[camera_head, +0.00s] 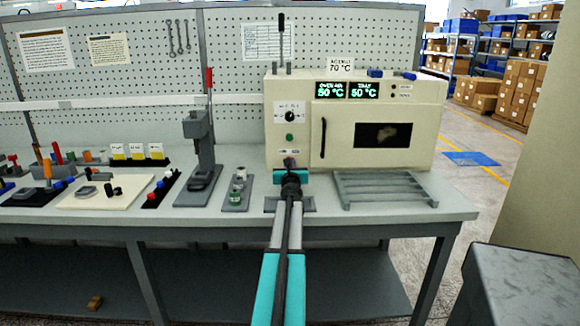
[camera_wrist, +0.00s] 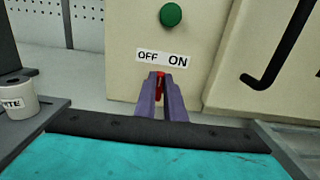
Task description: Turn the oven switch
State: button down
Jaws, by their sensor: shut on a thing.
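The oven (camera_head: 375,115) is a cream box at the back right of the bench, with green displays reading 50 °C. Its switch (camera_wrist: 161,87) is a small red lever below the OFF/ON label (camera_wrist: 162,58), seen between my fingers in the wrist view. My gripper (camera_wrist: 162,84) has its purple fingers shut on the switch. In the head view my gripper (camera_head: 290,164) reaches the lower left of the oven front and hides the switch. The lever looks near upright, under the gap between OFF and ON; its exact angle is hard to tell.
A green button (camera_wrist: 171,14) sits above the label. The oven door's black handle (camera_wrist: 282,45) is to the right. A grey rack (camera_head: 385,189) stands in front of the oven. A small tray with cups (camera_head: 238,188) and a press (camera_head: 202,150) are to the left.

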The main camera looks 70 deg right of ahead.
jog(key=n, duration=0.3)
jog(key=n+b, duration=0.1)
jog(key=n, duration=0.2)
jog(key=shift+w+n, duration=0.2)
jog(key=shift+n, duration=0.2)
jog(key=c, duration=1.9)
grip_release()
jog(key=shift+o, duration=0.3)
jog(key=shift+w+f, duration=0.1)
jog(key=shift+a, duration=0.25)
jog(key=shift+v, duration=6.75)
